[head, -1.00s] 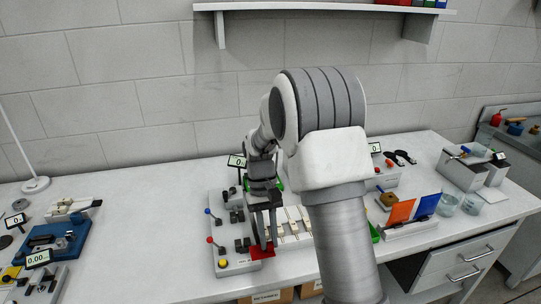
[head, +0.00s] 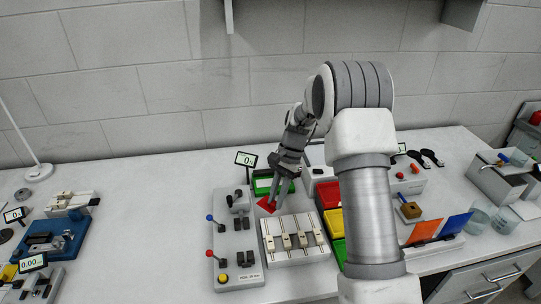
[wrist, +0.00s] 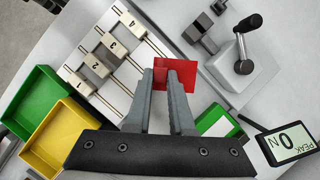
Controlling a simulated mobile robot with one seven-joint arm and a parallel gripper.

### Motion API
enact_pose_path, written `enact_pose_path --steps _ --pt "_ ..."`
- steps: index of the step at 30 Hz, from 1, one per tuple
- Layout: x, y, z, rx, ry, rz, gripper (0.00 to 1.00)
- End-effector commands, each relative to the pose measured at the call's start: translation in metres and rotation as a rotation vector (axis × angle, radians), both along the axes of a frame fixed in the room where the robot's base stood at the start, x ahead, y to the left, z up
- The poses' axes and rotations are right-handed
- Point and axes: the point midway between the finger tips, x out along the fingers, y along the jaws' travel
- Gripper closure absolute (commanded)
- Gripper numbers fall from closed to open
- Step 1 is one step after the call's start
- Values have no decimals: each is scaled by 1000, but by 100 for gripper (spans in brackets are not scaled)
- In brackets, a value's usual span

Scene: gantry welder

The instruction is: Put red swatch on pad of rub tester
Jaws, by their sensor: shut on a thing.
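The red swatch (head: 266,205) is a small thin square. My gripper (head: 273,202) is shut on it and holds it between the lever-fitted grey bench machine (head: 228,270) and the white unit with several numbered slots (head: 300,258). In the wrist view, my gripper's fingertips (wrist: 168,74) pinch the red swatch (wrist: 180,72) over the gap between the numbered unit (wrist: 108,98) and a crank-handled clamp (wrist: 243,66). The swatch appears clear of the surface. I cannot tell for sure which machine is the rub tester, and no pad is plainly identifiable.
Red (head: 328,194), yellow (head: 334,222) and green bins stand right of the numbered unit. A display (head: 246,158) stands behind the lever machine. A blue machine (head: 40,245) is at left. Orange (head: 424,231) and blue swatches (head: 455,224) stand at right. Bare bench lies between the left machines.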

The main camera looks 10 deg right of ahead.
Motion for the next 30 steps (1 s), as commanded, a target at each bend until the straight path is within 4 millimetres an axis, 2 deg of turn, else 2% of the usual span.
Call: enact_pose_path --steps 9,18,24,30 --pt "59 5 3 0 3 -698 100" --pt "109 4 8 -1 6 -1295 100" --pt "135 -1 11 -1 6 -1611 100" --pt "150 -5 13 -1 9 -1800 100"
